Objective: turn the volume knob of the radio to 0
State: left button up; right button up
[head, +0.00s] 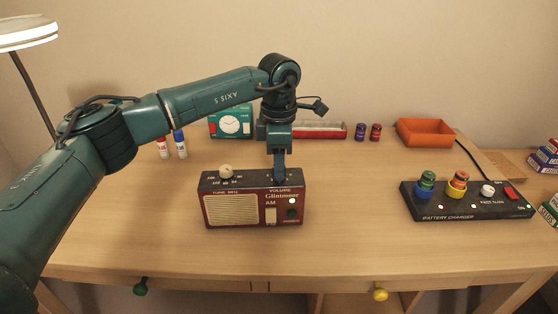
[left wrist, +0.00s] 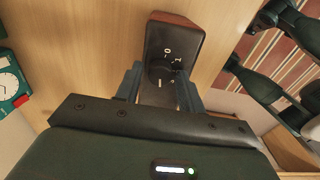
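The radio (head: 253,200), dark red with a black top and a cream speaker grille, stands upright on the desk. Its dark top also shows in the left wrist view (left wrist: 181,38), with a scale of small white marks. My left gripper (head: 279,178) points straight down at the right end of the top, at the volume label. In the left wrist view its two fingers (left wrist: 160,80) stand apart on either side of the knob area. My right gripper is not in view.
A cream tuning knob (head: 226,170) stands on the radio's left end. A black battery charger (head: 467,207) is to the right, an orange tray (head: 425,132) behind it. A teal clock (head: 231,123) and two small tubes (head: 180,144) stand behind. The desk (head: 350,220) is clear between radio and charger.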

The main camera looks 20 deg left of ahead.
pick_arm(q)
jog(key=c, duration=0.8)
jog(key=shift+o, duration=0.2)
